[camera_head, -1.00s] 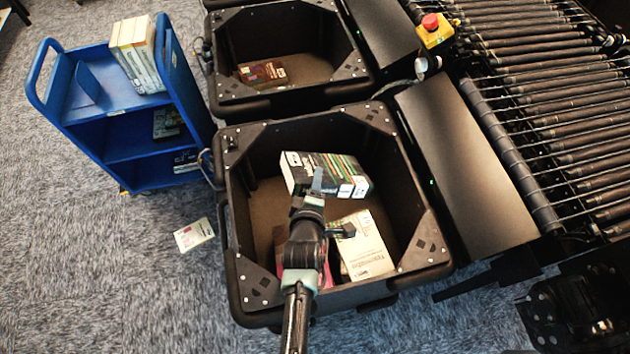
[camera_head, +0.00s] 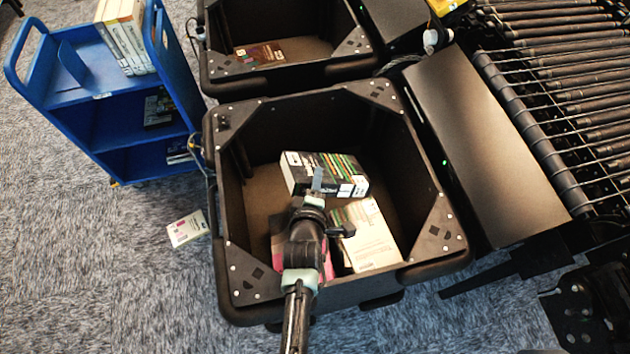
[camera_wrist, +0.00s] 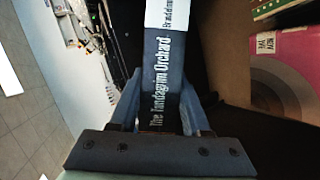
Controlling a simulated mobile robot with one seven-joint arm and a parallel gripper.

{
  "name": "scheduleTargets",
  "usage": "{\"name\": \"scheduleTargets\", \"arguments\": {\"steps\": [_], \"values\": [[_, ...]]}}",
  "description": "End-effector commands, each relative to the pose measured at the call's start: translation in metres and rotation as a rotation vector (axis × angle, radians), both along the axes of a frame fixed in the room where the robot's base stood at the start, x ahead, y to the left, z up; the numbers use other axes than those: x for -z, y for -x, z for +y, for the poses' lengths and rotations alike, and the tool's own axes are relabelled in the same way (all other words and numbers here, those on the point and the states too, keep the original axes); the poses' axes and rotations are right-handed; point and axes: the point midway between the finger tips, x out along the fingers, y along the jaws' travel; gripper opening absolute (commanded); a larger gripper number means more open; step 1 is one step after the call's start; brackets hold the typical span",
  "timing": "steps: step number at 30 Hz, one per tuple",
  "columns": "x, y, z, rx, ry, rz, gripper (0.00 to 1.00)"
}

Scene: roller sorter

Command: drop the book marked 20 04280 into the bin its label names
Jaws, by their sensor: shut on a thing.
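My gripper (camera_head: 317,185) is over the near black bin (camera_head: 338,290), inside its rim in the head view. It is shut on a black book (camera_wrist: 163,80), whose spine reads "The Tandagrim Orchard" in the wrist view. In the head view the black book (camera_head: 297,178) shows at my fingertips, with white labels and coloured stripes beside it. I cannot read the number 20 04280 on any label, and no bin name is legible. I cannot tell whether the held book touches the books below.
A cream book (camera_head: 372,245) and a pink book (camera_head: 278,228), partly hidden by my gripper, lie in the near bin. A second bin (camera_head: 290,75) behind holds a dark red book. A blue cart (camera_head: 75,85) with books stands left. A card (camera_head: 187,228) lies on the carpet. Rollers (camera_head: 580,110) are right.

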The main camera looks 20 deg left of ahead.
Motion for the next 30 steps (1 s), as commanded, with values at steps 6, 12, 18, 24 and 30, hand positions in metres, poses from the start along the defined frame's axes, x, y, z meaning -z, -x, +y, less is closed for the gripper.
{"name": "scheduleTargets", "arguments": {"steps": [6, 12, 18, 24, 30], "values": [[-0.003, -0.001, 0.0, -0.001, -0.001, -0.006, 0.69], [-0.003, -0.001, 0.001, -0.001, -0.002, -0.005, 0.82], [0.001, 0.001, 0.0, 0.0, 0.001, 0.004, 0.82], [-0.004, 0.009, -0.002, 0.0, -0.001, 0.002, 0.82], [-0.018, 0.035, -0.008, -0.001, 0.0, 0.001, 0.82]]}}
